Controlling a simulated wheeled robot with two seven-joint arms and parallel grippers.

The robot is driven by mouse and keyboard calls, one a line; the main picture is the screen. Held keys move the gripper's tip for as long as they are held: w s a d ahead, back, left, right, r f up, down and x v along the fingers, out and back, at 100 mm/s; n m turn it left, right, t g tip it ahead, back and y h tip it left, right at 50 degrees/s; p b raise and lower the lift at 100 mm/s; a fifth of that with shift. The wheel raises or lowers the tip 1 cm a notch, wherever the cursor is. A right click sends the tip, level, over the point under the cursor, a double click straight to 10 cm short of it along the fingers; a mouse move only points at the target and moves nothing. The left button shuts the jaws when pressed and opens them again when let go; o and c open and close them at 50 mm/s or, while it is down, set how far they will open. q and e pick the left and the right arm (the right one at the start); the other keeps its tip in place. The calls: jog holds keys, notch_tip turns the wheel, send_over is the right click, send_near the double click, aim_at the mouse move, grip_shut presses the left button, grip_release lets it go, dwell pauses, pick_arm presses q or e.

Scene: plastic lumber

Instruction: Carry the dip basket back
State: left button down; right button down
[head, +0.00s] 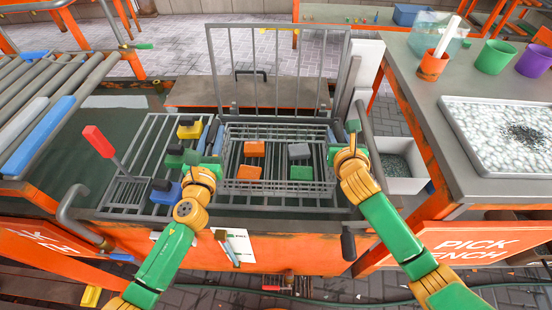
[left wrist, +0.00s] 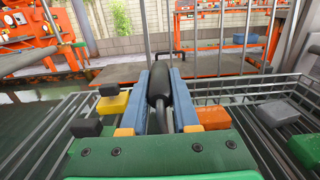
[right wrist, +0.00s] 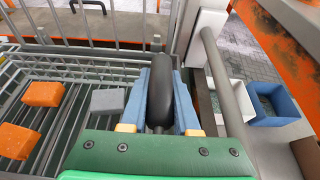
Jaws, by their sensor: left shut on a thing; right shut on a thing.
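The dip basket (head: 235,186) is a grey wire basket resting on or just above a slatted grey rack (head: 135,160); I cannot tell if it touches. It holds orange, grey and green blocks. My left gripper (head: 208,143) is at its left end, and in the left wrist view its blue fingers (left wrist: 160,100) are shut around an upright black handle (left wrist: 160,82). My right gripper (head: 353,135) is at its right end, its blue fingers (right wrist: 160,100) likewise shut around a black handle (right wrist: 160,85). The handles' lower ends are hidden.
Yellow (head: 190,130), green and blue blocks with dark ones lie left of the basket. A red-handled tool (head: 99,141) stands at the left. A tall wire gate (head: 280,70) rises behind. At right are a bench with a speckled tray (head: 465,160) and a white bin (head: 402,183).

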pick_arm(q)
jog(key=shift+r, duration=0.15)
pick_arm(e)
jog(key=shift+r, duration=0.15)
